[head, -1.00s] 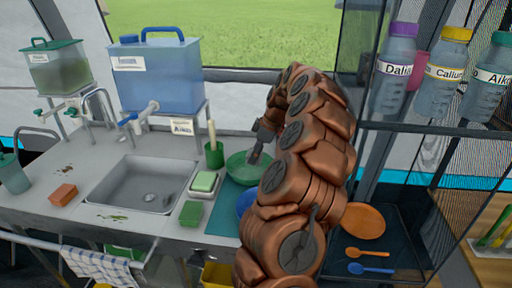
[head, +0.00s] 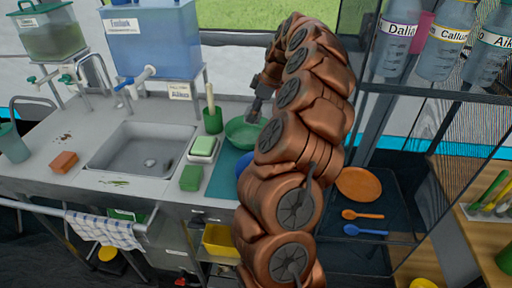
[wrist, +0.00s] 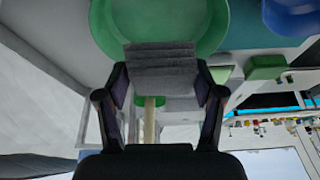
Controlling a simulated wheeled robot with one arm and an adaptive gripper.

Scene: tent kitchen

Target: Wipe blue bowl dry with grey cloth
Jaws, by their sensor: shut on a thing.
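The grey cloth (wrist: 161,67) is a folded, ribbed pad between the two fingers of my gripper (wrist: 160,85), which is shut on it. In the head view my gripper (head: 254,117) is at the far rim of the green bowl (head: 240,134); whether the cloth touches the bowl is unclear. The green bowl (wrist: 160,20) fills the top middle of the wrist view, behind the cloth. The blue bowl (wrist: 293,20) is at the top right there. In the head view the blue bowl (head: 242,165) is mostly hidden behind my arm.
A soap dish with a green-topped block (head: 203,147), a green sponge (head: 191,178) and a green cup (head: 212,121) stand left of the bowls. The sink (head: 150,150) is farther left. A mesh shelf with an orange plate (head: 358,184) is right of my arm.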

